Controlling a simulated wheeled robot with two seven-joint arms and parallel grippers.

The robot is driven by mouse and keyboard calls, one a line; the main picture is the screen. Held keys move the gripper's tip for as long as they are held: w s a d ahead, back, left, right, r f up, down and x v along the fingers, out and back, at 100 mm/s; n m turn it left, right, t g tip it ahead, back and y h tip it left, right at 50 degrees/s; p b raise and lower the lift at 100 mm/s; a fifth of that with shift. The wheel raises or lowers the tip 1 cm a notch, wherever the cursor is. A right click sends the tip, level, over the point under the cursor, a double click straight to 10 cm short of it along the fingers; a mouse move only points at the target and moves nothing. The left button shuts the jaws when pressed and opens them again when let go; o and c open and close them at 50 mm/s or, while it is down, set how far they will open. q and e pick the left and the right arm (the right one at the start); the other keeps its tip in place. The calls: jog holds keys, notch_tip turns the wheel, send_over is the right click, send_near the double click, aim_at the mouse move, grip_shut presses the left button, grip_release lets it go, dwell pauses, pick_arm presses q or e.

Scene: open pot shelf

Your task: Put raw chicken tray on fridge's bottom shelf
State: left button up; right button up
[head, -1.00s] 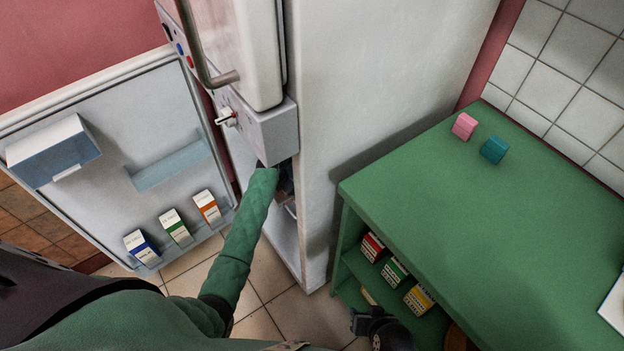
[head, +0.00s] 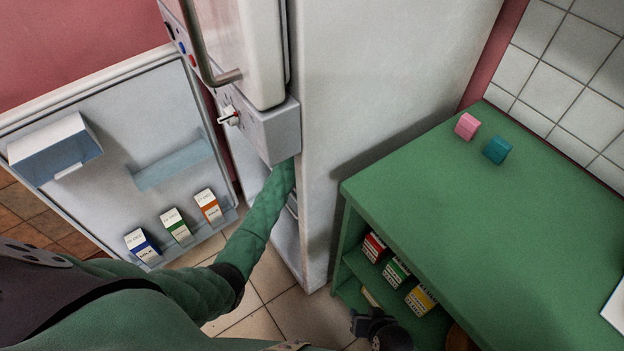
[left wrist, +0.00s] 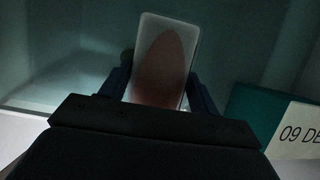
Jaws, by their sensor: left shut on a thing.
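The raw chicken tray (left wrist: 166,58) is a pale, rounded rectangle with a reddish-brown piece in it. It shows in the left wrist view between the fingers of my left gripper (left wrist: 158,82), which is shut on it. In the head view my left arm reaches into the lower compartment of the open fridge (head: 375,90), and the fridge body hides the gripper and tray. The bottom shelf itself cannot be made out clearly. My right gripper (head: 366,322) is low beside the green counter, too small to tell whether it is open.
The open fridge door (head: 110,110) stands at left, with several cartons (head: 175,225) in its lower rack. A teal box (left wrist: 245,108) with a dated label is right of the tray. The green counter (head: 480,220) holds a pink block (head: 466,126) and a teal block (head: 497,150).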

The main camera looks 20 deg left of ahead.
pick_arm(q)
jog(key=shift+d+f, duration=0.1)
pick_arm(e)
jog(key=shift+r, duration=0.1)
pick_arm(q)
jog(key=o, duration=1.2)
pick_arm(e)
jog(key=shift+w+r, duration=0.1)
pick_arm(q)
jog(key=shift+s+r, duration=0.1)
jog(key=shift+r, duration=0.3)
jog(key=s+a, duration=0.7)
jog(key=s, duration=0.2)
jog(key=shift+s+a+r, duration=0.25)
jog(key=shift+s+a, duration=0.05)
jog(key=shift+a, duration=0.1)
pick_arm(e)
jog(key=shift+r, duration=0.4)
